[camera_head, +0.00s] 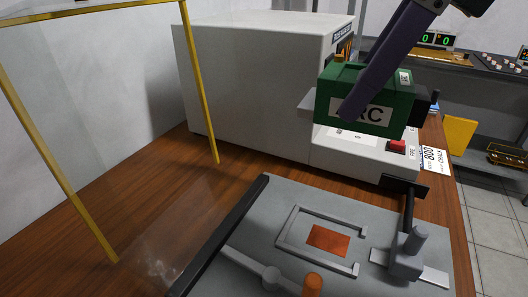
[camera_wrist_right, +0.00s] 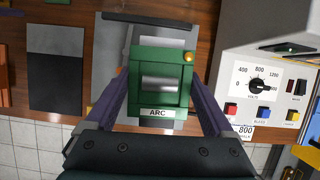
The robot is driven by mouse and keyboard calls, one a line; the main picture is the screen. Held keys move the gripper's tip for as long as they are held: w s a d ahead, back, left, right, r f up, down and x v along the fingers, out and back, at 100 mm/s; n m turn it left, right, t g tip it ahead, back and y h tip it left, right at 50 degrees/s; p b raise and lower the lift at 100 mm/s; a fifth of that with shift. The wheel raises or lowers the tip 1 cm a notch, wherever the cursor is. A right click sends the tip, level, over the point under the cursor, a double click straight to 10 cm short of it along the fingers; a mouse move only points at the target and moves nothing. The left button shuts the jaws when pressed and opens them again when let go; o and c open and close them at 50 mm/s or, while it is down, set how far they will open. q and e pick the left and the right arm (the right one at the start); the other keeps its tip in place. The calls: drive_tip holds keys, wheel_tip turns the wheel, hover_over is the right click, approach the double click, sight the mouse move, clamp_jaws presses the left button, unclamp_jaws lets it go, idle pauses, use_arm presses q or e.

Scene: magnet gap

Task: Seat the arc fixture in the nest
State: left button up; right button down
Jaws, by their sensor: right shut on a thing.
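The arc fixture (camera_head: 395,98) is a green box with a white ARC label and a small orange knob on top. My right gripper (camera_head: 350,112) is shut on it and holds it up in front of the grey machine. In the right wrist view the arc fixture (camera_wrist_right: 160,55) sits between my purple fingers. The nest (camera_head: 287,232) is a low grey bracket frame around an orange-red square (camera_head: 327,240) on a grey plate (camera_head: 250,222). The fixture is apart from the nest, up and to the right of it in the head view. My left gripper is not in view.
The grey machine (camera_head: 255,75) stands behind the plate; its dial panel (camera_wrist_right: 258,88) shows in the wrist view. A clamp block (camera_head: 407,257) and an orange-topped post (camera_head: 313,284) flank the nest. A yellow frame (camera_head: 200,90) stands at left. Bare wooden bench lies left of the plate.

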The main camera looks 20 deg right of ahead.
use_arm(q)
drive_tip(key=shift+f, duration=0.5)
use_arm(e)
drive_tip(key=shift+d+f, duration=0.1)
drive_tip(key=shift+f, duration=0.45)
use_arm(q)
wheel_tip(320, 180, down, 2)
drive_tip(key=b, duration=0.2)
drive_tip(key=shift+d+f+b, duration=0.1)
drive_tip(key=shift+b, duration=0.25)
use_arm(e)
drive_tip(key=shift+m, duration=0.3)
wheel_tip(320, 180, down, 16)
drive_tip(key=shift+w+r, duration=0.1)
drive_tip(key=shift+r, duration=0.05)
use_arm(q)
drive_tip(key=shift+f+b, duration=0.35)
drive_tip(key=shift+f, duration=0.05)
use_arm(e)
drive_tip(key=shift+f, duration=2)
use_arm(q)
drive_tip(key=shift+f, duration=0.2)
use_arm(e)
drive_tip(key=shift+f, duration=0.15)
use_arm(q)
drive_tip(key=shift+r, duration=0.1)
use_arm(e)
unclamp_jaws()
